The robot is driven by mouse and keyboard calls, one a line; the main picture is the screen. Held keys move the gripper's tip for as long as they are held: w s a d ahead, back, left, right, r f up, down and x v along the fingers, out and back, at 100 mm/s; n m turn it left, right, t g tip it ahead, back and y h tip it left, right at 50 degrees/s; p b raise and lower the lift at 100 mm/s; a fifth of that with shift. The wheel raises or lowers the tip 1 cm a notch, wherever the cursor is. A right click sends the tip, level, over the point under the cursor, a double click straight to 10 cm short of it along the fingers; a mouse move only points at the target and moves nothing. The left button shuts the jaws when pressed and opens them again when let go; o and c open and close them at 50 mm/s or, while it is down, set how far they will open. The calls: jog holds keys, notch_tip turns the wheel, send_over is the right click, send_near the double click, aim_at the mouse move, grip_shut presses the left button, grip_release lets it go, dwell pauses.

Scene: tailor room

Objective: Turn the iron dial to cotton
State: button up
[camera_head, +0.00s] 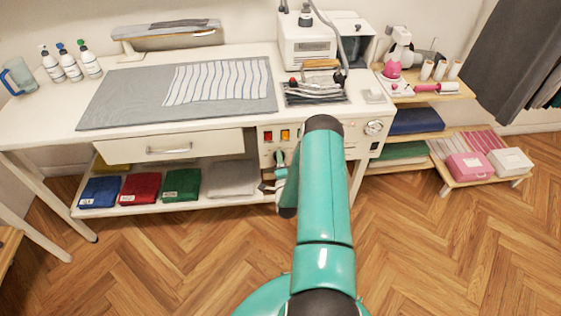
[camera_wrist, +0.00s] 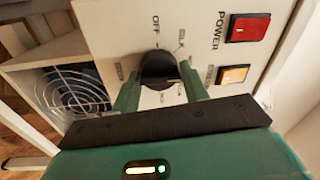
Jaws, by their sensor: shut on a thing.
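The black round iron dial (camera_wrist: 160,67) is on the white control panel (camera_wrist: 112,25) in the wrist view. My gripper (camera_wrist: 160,78) has one green finger on each side of it and is shut on it. OFF is printed at one side of the dial and a label that looks like SILK beside it. Other labels around it are blurred or partly covered by the fingers. I cannot make out which mark the dial points to. In the head view my gripper (camera_head: 279,168) is at the panel's lower left, and the dial is hidden.
A red switch (camera_wrist: 249,27) marked POWER and an amber switch (camera_wrist: 233,75) are right of the dial. A round fan grille (camera_wrist: 72,92) is to the left. In the head view, an iron (camera_head: 320,82) rests on the table and a drawer (camera_head: 170,148) is left of the panel.

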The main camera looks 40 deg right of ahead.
jog(key=shift+s+a+f+m+g+h, duration=0.1)
jog(key=shift+f+m+g+h, duration=0.1)
jog(key=shift+m, duration=2.05)
jog(key=shift+f+m+g+h, duration=0.1)
jog(key=shift+m+g, duration=0.1)
jog(key=shift+m, duration=2.05)
jog(key=o, duration=0.8)
jog(key=shift+c, duration=0.2)
jog(key=shift+o, duration=0.8)
jog(key=shift+r, duration=0.15)
jog(key=v, duration=1.3)
jog(key=shift+s+a, duration=0.2)
jog(key=shift+s, duration=0.1)
jog(key=shift+w, duration=0.1)
